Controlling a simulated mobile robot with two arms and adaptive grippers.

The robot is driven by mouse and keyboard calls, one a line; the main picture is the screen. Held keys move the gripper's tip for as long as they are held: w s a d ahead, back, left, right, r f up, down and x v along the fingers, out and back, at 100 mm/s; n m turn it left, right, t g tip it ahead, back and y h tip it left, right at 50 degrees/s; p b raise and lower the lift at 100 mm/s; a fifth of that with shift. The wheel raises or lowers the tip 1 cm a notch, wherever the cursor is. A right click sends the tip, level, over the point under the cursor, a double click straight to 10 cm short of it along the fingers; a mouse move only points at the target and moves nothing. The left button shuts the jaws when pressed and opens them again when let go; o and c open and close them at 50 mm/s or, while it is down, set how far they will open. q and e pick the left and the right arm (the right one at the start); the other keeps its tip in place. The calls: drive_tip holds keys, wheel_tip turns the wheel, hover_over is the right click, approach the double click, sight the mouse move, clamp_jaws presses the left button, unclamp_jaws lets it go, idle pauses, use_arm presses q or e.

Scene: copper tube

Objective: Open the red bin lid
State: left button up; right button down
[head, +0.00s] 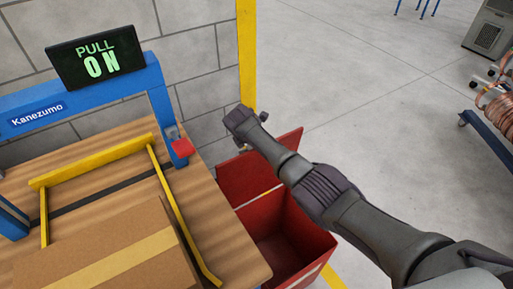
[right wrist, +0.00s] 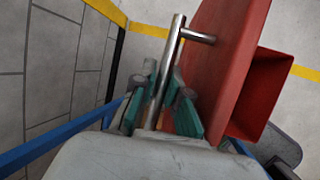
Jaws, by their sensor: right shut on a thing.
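The red bin (head: 318,238) stands on the floor beyond the right end of the wooden table in the head view. Its red lid (head: 290,150) is raised and tilted up at the far side, so the dark inside of the bin shows. In the right wrist view the lid (right wrist: 212,65) carries a silver bar handle (right wrist: 177,35) on its outer face. My right gripper (right wrist: 163,76) has its teal fingers on both sides of this bar, shut on it. In the head view my right wrist partly covers the lid and hides the handle. My left gripper is not in view.
The wooden table (head: 225,235) holds a cardboard box (head: 105,250) and a yellow frame (head: 95,163). A blue post with a red piece (head: 182,149) rises near the bin. A block wall (head: 205,100) and yellow column (head: 246,50) stand behind. Floor to the right is mostly clear.

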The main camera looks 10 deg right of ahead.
drive_tip(key=shift+w+a+r, duration=0.15)
drive_tip(key=shift+w+r, duration=0.1)
drive_tip(key=shift+w, duration=0.1)
drive_tip(key=c, duration=1.5)
unclamp_jaws()
drive_tip(key=shift+w+a+f, duration=0.1)
drive_tip(key=shift+f, duration=0.15)
